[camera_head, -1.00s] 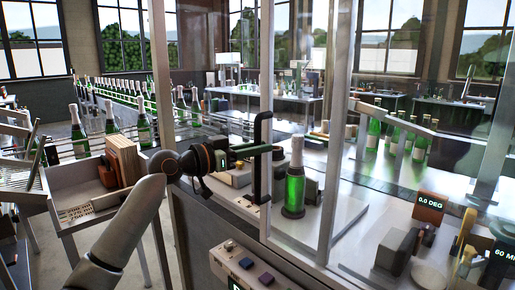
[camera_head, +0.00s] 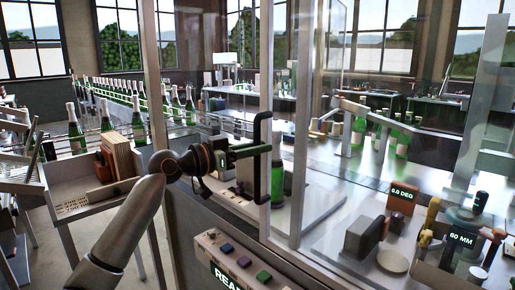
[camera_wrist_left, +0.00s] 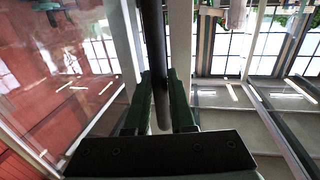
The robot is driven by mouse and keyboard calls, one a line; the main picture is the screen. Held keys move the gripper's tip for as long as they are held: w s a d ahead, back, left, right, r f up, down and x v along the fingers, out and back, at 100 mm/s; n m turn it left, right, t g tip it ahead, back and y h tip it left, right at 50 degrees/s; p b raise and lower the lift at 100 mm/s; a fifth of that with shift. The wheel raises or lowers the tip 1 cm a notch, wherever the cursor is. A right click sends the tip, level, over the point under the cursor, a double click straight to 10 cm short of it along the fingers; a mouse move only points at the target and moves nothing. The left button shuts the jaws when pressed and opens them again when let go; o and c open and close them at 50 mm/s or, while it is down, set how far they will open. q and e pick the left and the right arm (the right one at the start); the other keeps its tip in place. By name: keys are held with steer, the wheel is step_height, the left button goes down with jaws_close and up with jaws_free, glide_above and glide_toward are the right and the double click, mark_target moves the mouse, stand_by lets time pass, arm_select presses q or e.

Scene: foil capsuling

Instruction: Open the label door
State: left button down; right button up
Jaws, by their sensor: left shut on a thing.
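The label door is a clear glass panel in a grey metal frame (camera_head: 265,70), standing upright at the middle of the head view. Its black vertical handle (camera_head: 257,185) is on the frame. My left gripper (camera_head: 261,151) reaches in from the left and is shut on the handle. In the left wrist view the dark handle bar (camera_wrist_left: 151,40) runs down between the fingers of my left gripper (camera_wrist_left: 163,88). A green bottle (camera_head: 277,186) stands behind the door frame, partly hidden by it. My right gripper is not in view.
A button panel (camera_head: 237,262) sits below the handle. Right of the door, a bench holds a 0.0 DEG display (camera_head: 402,195), a 60 MM display (camera_head: 461,238) and dark blocks. A crate (camera_head: 72,188) and bottle rows stand left.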

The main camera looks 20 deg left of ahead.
arm_select(q)
steer(key=shift+f, duration=0.15)
steer(key=c, duration=0.8)
jaws_free()
steer(key=shift+o, duration=0.2)
steer(key=b+v, duration=0.4)
steer(key=v, duration=0.8)
steer(key=shift+s, duration=0.25)
steer(key=shift+a, duration=0.1)
